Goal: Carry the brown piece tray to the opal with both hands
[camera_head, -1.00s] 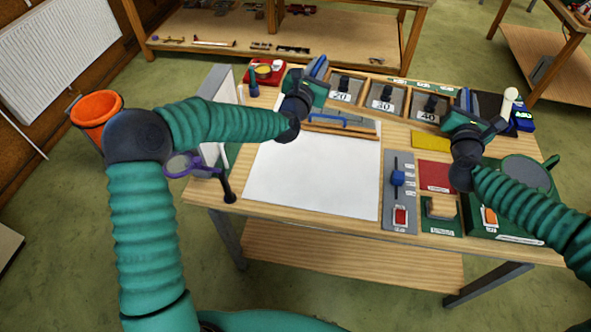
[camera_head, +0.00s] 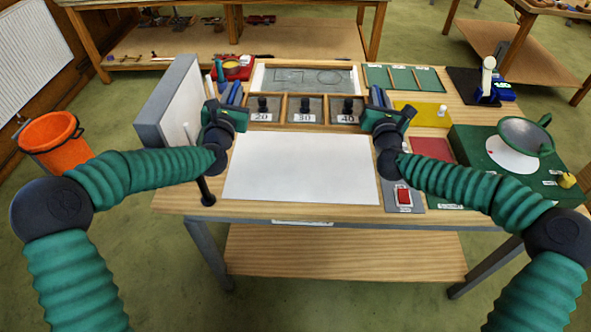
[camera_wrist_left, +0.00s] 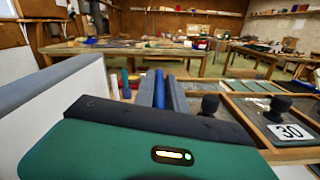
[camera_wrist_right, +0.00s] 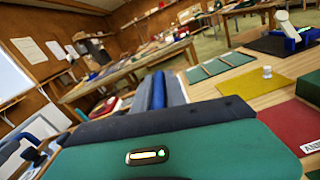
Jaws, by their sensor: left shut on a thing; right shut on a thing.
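The brown piece tray (camera_head: 305,126) is a wooden frame with several grey compartments, black knobs and labels 20, 30 and 40. It stands level just behind a blank white panel (camera_head: 300,170), likely the opal. My left gripper (camera_head: 233,95) is shut at the tray's left end. My right gripper (camera_head: 379,97) is shut at its right end. The left wrist view shows part of the tray (camera_wrist_left: 258,128) with label 30. I cannot tell whether the tray touches the table.
A grey upright board (camera_head: 170,100) stands left of my left gripper. A grey panel with drawn shapes (camera_head: 305,78) lies behind the tray. A green box with a round dish (camera_head: 525,136) stands at the right. The white panel's surface is clear.

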